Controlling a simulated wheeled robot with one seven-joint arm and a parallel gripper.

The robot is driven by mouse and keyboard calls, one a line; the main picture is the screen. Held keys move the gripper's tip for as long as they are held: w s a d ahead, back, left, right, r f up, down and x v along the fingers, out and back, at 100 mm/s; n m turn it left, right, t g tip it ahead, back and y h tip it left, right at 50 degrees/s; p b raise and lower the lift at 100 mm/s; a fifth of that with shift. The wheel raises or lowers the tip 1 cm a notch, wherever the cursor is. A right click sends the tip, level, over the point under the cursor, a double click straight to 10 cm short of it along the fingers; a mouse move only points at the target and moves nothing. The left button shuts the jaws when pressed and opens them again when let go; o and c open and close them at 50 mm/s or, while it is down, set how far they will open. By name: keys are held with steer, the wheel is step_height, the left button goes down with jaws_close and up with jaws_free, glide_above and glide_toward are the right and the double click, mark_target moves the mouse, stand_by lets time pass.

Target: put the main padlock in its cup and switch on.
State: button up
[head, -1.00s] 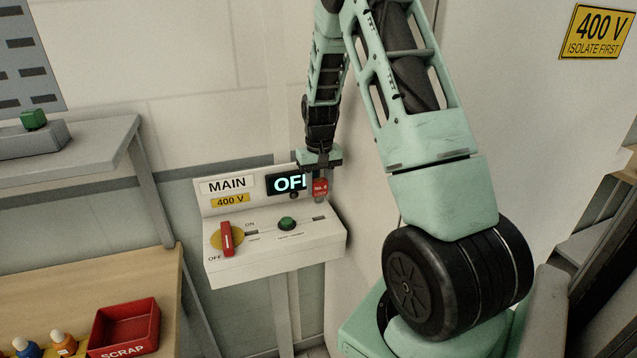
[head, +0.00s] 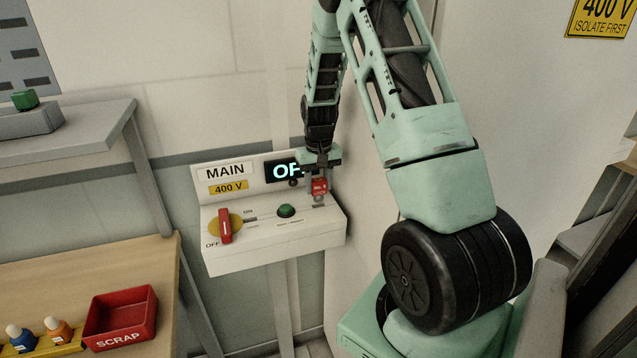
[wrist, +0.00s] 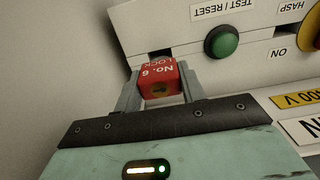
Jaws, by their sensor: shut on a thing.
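A red padlock (head: 319,187) marked "No. 6 LOCK" is in my gripper (head: 320,174), which is shut on it. It hangs upright just above the right end of the main panel (head: 275,245), right of the green button (head: 286,211). In the wrist view the padlock (wrist: 160,75) sits between both fingers, with a dark slot partly hidden behind it. I cannot tell whether it touches the panel. The red main switch handle (head: 226,227) stands on a yellow disc, between the OFF and ON labels.
A wooden bench (head: 150,262) at lower left holds a red scrap tray (head: 121,341) and small bottles. A grey shelf (head: 85,145) with a green-topped box is above it. A pale wall or cabinet stands close to the right of the panel.

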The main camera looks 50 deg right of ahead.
mark_target(318, 194)
steer(key=shift+f+b, duration=1.35)
steer(key=shift+f, duration=0.75)
steer(key=o, duration=1.1)
steer(key=shift+r, duration=0.1)
steer(key=shift+o, duration=0.2)
steer(key=shift+r, duration=0.1)
step_height(318, 194, up, 17)
steer(key=b, duration=0.3)
